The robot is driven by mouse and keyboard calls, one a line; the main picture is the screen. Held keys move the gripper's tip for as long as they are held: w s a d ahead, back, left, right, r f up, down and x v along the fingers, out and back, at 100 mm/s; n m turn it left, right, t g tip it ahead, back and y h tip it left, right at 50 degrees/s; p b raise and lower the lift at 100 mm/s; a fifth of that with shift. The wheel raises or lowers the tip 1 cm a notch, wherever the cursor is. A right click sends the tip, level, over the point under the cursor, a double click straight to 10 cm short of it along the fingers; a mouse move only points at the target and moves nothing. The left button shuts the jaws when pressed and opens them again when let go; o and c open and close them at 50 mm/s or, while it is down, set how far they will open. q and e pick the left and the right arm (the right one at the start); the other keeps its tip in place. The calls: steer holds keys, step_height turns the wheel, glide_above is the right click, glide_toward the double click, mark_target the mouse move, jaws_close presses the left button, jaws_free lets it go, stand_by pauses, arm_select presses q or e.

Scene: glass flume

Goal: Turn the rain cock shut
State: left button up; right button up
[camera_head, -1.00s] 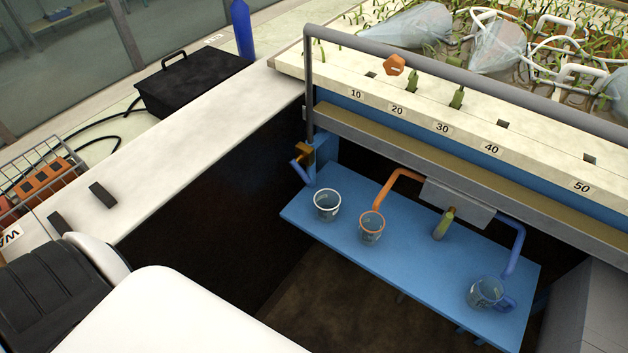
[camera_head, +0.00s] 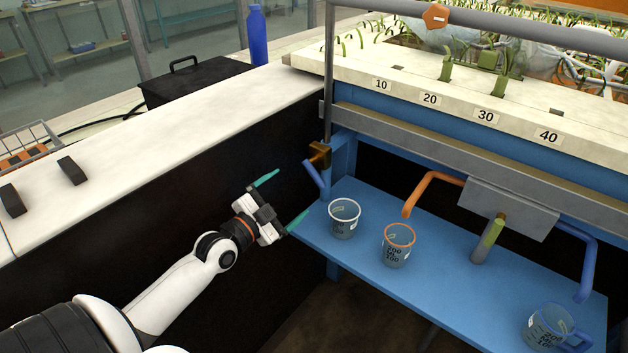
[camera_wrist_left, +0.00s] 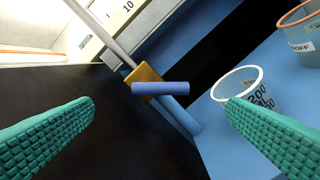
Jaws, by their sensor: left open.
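The rain cock has a brass body (camera_head: 319,154) on the grey upright pipe at the flume's near corner, with a blue lever (camera_head: 314,177) slanting down from it. In the left wrist view the brass body (camera_wrist_left: 144,73) and the blue lever (camera_wrist_left: 160,88) show between the fingers, the lever lying across the picture. My left gripper (camera_head: 281,200), with teal ridged fingers, is open and empty. It is left of the lever and apart from it. My right gripper is not in view.
A blue shelf (camera_head: 362,200) beside the cock bears a white-rimmed cup (camera_head: 343,221), an orange-rimmed cup (camera_head: 397,248) and a blue cup (camera_head: 548,329). An orange pipe (camera_head: 425,188) hangs over it. A white counter (camera_head: 180,135) runs along the left.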

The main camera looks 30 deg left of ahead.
mark_target(312, 176)
arm_select(q)
steer(key=w, duration=1)
steer(key=shift+d+b, duration=0.3)
steer(key=shift+d, duration=0.1)
steer(key=shift+w, duration=0.45)
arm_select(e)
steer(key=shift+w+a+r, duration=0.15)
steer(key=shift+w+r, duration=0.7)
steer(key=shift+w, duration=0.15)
arm_select(q)
steer(key=c, duration=1.4)
steer(key=shift+f, duration=0.1)
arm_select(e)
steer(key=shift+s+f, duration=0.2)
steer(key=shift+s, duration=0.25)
